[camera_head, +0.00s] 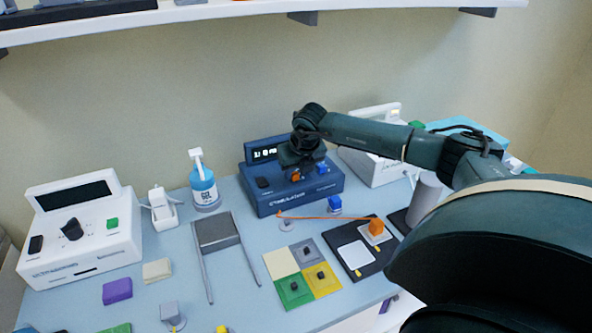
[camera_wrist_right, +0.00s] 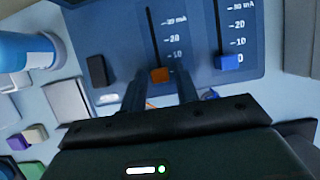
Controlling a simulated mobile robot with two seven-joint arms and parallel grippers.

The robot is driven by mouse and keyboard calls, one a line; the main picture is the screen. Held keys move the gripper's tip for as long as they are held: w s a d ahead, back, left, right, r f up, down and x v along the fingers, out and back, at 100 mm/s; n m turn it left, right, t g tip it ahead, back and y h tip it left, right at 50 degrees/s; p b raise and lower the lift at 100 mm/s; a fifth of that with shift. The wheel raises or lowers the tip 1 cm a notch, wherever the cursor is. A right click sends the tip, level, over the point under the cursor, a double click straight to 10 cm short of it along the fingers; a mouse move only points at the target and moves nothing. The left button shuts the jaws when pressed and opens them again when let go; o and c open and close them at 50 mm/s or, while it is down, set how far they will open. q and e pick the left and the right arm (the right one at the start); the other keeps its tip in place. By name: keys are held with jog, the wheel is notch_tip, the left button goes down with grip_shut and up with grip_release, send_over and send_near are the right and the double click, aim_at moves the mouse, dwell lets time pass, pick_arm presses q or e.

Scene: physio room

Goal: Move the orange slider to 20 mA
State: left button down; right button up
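The blue stimulator box (camera_head: 262,203) stands at the back of the table with a lit display (camera_head: 265,153), whose digits I cannot read surely. Its orange slider (camera_wrist_right: 160,75) sits low in its slot, below the 10 mark, near the bottom of its scale. It also shows in the head view (camera_head: 296,176). The blue slider (camera_wrist_right: 228,62) to its right is at 0. My right gripper (camera_wrist_right: 161,92) is open, with one finger on each side of the orange slider's column; contact is not visible. In the head view the right gripper (camera_head: 302,165) hangs over the box front. My left gripper is not in view.
A black switch (camera_wrist_right: 96,70) is on the box left of the slider. A pump bottle (camera_head: 204,188) stands left of the box and a white device (camera_head: 372,160) right of it. Colored pads (camera_head: 294,290) and an orange lead (camera_head: 325,217) lie in front.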

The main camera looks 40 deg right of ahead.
aim_at(298, 184)
jog(key=c, duration=0.6)
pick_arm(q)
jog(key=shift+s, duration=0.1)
pick_arm(e)
grip_shut()
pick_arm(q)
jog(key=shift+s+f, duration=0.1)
pick_arm(e)
jog(key=shift+w, duration=0.25)
jog(key=w+b, duration=0.1)
jog(key=w+d+b, duration=0.1)
jog(key=w, duration=0.1)
jog(key=shift+w+d, duration=0.1)
jog(key=shift+w, duration=0.15)
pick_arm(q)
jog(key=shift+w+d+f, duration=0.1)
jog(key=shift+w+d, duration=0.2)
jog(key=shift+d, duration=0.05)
pick_arm(e)
jog(key=o, duration=0.8)
grip_release()
jog(key=shift+o, duration=0.2)
jog(key=shift+s, duration=0.1)
pick_arm(q)
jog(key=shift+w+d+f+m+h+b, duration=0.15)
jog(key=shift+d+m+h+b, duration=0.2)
jog(key=shift+b, duration=0.45)
pick_arm(e)
jog(key=v, duration=1.3)
